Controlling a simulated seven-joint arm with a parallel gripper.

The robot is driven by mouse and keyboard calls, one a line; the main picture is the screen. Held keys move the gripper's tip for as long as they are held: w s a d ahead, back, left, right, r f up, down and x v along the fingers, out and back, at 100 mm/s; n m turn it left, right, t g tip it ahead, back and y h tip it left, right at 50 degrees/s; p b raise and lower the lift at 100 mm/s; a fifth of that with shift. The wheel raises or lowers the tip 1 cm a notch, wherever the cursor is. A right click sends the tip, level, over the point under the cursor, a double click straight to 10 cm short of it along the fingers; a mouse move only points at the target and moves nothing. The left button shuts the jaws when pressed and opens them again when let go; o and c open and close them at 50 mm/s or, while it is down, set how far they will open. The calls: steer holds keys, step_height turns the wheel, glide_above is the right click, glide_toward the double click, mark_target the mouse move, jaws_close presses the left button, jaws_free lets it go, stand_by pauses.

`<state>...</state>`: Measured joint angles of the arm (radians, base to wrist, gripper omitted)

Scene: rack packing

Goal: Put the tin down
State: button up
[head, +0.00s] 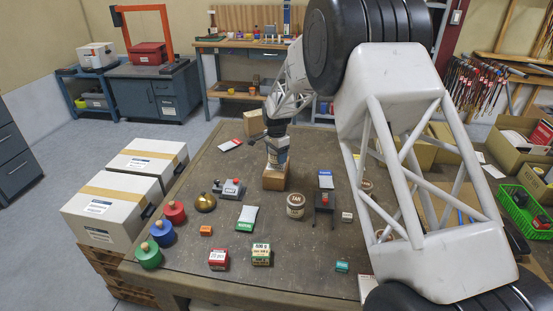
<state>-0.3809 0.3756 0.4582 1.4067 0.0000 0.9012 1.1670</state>
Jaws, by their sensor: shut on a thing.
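My gripper (275,141) is near the middle of the far half of the workbench, pointing down. It is shut on a pale tin (278,158) with a blue-and-white label. The tin is upright, directly over a brown wooden block or box (275,181). I cannot tell whether the tin touches it. The arm and gripper hide the tin's top. Another round tin (296,206), with a pale label, stands on the bench nearer the camera and to the right.
The workbench (305,261) also holds red (174,212), blue (163,233) and green (148,255) knobbed weights, a brass weight (205,203), a grey device (229,189), a dark stand (324,202) and several small boxes. White cartons (112,212) stand left. My arm covers the right side.

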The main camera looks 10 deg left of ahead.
steer(key=shift+f, duration=0.9)
steer(key=shift+f, duration=0.15)
steer(key=o, duration=1)
steer(key=shift+c, duration=0.2)
step_height(320, 180, up, 12)
steer(key=shift+r, duration=0.15)
steer(key=shift+d, duration=0.1)
